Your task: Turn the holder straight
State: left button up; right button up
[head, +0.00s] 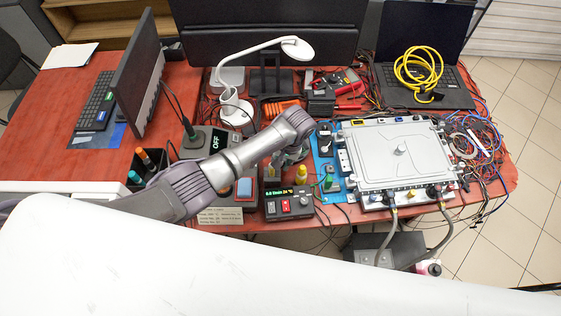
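A blue plate (321,166) carrying small fittings stands on the red table, just left of a large grey metal unit (400,155). It may be the holder, but I cannot tell for sure. The unit and the plate look slightly skewed to the table's front edge. My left arm reaches in from the left, and my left gripper (291,157) points down just left of the blue plate. The wrist covers most of it, so its fingers and any contact are unclear. My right gripper is out of view.
A white lamp (235,105), a multimeter (335,78), a laptop with a yellow hose (418,72) and tangled cables crowd the back and right. Two hoses hang off the unit's front.

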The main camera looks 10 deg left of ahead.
pick_arm(q)
notch_tip(320, 180, up, 12)
jog(key=d, duration=0.2)
jog(key=shift+d, duration=0.2)
dwell(0.3)
jog(key=shift+f, duration=0.1)
